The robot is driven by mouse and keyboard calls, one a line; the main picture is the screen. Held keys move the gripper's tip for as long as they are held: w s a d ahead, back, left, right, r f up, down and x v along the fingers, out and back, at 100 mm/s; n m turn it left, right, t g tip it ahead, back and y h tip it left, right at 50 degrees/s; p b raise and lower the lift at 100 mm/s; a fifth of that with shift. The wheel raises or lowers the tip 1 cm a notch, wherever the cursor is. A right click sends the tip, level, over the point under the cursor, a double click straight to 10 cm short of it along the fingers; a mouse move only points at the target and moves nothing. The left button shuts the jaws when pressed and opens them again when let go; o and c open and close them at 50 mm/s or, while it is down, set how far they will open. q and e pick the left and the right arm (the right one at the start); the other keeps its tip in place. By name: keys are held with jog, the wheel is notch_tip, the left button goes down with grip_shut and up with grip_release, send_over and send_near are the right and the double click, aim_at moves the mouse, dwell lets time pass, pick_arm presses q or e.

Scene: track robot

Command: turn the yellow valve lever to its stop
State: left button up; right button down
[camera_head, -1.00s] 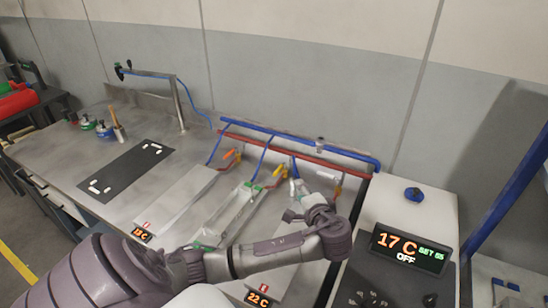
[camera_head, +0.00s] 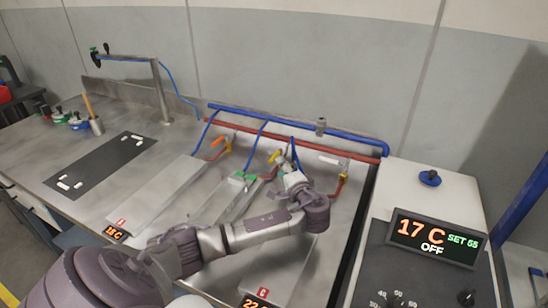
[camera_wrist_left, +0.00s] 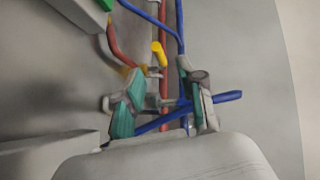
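The yellow valve lever (camera_head: 274,157) sits on the middle pipe branch at the back of the bench. It also shows in the left wrist view (camera_wrist_left: 159,53), just past my fingertips and a little left of the gap between them. My left gripper (camera_head: 289,174) is beside the lever on its right, partly hidden by its own wrist. In the left wrist view its green-padded fingers (camera_wrist_left: 163,104) stand apart, with pipes behind the gap. The lever is not between the fingers; contact cannot be told. My right gripper is not in view.
An orange lever (camera_head: 217,142) is to the left and a white lever (camera_head: 331,160) to the right. A blue pipe (camera_head: 290,128) and a red pipe run along the back. A control box with a display (camera_head: 433,238) stands at right. A dark mat (camera_head: 100,165) lies at left.

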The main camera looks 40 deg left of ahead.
aim_at(274, 156)
pick_arm(q)
jog(key=x, duration=0.8)
jog(key=shift+d, duration=0.1)
jog(key=shift+c, duration=0.2)
grip_shut()
